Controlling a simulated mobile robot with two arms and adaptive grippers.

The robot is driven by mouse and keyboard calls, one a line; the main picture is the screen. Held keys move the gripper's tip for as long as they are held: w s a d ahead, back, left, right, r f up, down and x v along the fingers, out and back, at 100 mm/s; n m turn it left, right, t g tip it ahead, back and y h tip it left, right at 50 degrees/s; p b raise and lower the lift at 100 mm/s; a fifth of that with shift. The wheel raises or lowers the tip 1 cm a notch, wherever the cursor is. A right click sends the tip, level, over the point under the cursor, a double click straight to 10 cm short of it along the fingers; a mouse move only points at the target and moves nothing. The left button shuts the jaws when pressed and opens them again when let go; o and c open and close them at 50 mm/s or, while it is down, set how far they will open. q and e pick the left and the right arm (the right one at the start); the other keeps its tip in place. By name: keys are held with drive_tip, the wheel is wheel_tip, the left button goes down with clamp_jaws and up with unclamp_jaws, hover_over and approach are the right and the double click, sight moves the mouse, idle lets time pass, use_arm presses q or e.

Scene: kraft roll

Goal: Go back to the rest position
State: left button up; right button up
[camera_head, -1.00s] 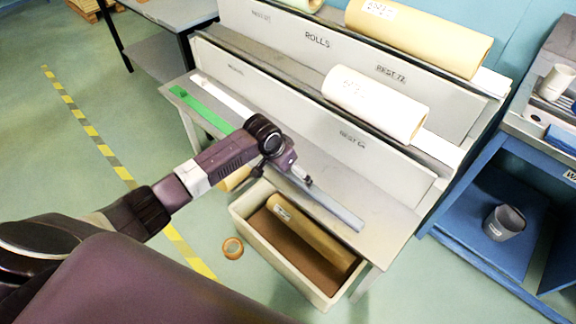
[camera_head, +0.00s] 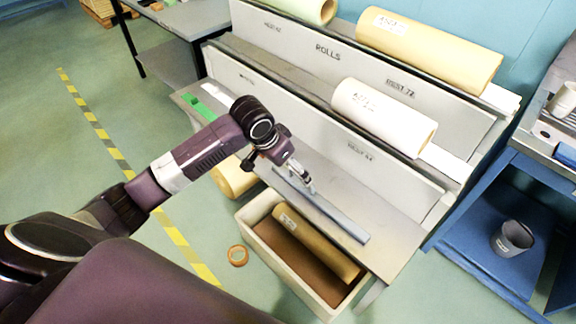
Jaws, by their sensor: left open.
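My left gripper (camera_head: 303,183) is at the end of the left arm, which comes in from the lower left. It is open and empty, above the front shelf of the roll rack (camera_head: 405,245), close to a grey metal bar (camera_head: 325,207) lying there. I cannot tell whether its fingertips touch the bar. My right gripper is not in view.
A cream crate (camera_head: 345,299) with a kraft roll (camera_head: 318,246) stands on the floor below the shelf. A tape ring (camera_head: 238,255) lies beside it. A white roll (camera_head: 384,115) and a tan roll (camera_head: 430,48) lie on the rack. A blue cart (camera_head: 500,225) stands at right.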

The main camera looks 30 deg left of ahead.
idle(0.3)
use_arm(q)
drive_tip(key=s+d+f, duration=0.5)
drive_tip(key=s+d, duration=0.1)
drive_tip(key=s, duration=0.2)
drive_tip(key=s+a+f+n+g+y, duration=0.1)
drive_tip(key=s+a+n, duration=0.1)
drive_tip(key=s, duration=1.9)
wheel_tip(320, 180, down, 25)
drive_tip(key=s+g, duration=0.1)
drive_tip(key=s+a+f+g, duration=0.1)
drive_tip(key=s+a+f, duration=0.1)
drive_tip(key=s+f, duration=1.5)
drive_tip(key=shift+s+a, duration=0.35)
